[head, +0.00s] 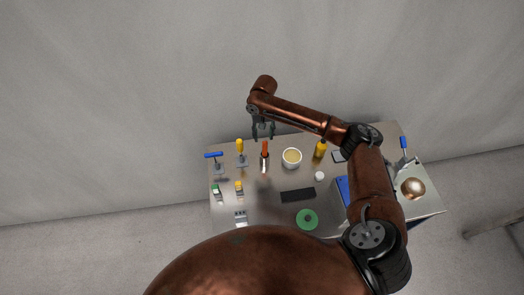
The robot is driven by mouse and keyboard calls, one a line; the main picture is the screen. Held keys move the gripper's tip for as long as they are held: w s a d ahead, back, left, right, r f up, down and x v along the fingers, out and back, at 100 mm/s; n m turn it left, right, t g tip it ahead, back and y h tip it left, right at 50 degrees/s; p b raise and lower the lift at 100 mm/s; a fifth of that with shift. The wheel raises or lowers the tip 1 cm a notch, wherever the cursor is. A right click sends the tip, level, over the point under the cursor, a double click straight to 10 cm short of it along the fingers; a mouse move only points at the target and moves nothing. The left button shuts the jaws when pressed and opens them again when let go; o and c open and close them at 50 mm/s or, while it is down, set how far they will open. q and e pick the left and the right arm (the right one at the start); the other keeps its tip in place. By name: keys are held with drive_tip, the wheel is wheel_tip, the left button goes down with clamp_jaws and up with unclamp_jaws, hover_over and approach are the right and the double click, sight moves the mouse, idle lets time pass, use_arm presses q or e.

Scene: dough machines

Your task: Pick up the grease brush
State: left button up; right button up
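An upright tool with an orange-red handle (265,148) stands near the back edge of the metal table; it looks like the grease brush. Its lower part is pale and shiny, too small to make out clearly. My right gripper (263,132) hangs over the back edge, fingers pointing down and spread apart with nothing between them. In the picture the fingertips are just above the top of the handle; I cannot tell the exact gap in depth. My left gripper is not in view.
A white cup (292,151) with yellowish content stands right of the handle. A yellow-handled tool (240,146) and a blue T-handled tool (214,155) stand left.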

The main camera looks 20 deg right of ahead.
sight(264, 143)
drive_tip(key=shift+w+d+f+b, duration=0.15)
drive_tip(key=shift+f+b, duration=0.3)
drive_tip(key=shift+f, duration=0.5)
drive_tip(key=shift+f+b, duration=0.2)
drive_tip(key=shift+b, duration=0.15)
drive_tip(key=shift+f+b, duration=0.3)
drive_tip(key=shift+f, duration=0.85)
drive_tip(key=shift+f+p, duration=0.3)
drive_tip(key=shift+f, duration=0.45)
drive_tip(key=f, duration=0.4)
drive_tip(key=shift+s+f+p, duration=0.25)
drive_tip(key=shift+s+p, duration=0.05)
drive_tip(key=shift+s, duration=0.05)
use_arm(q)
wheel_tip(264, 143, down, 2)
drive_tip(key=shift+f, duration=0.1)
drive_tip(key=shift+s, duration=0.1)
use_arm(e)
drive_tip(key=shift+d, duration=0.1)
clamp_jaws()
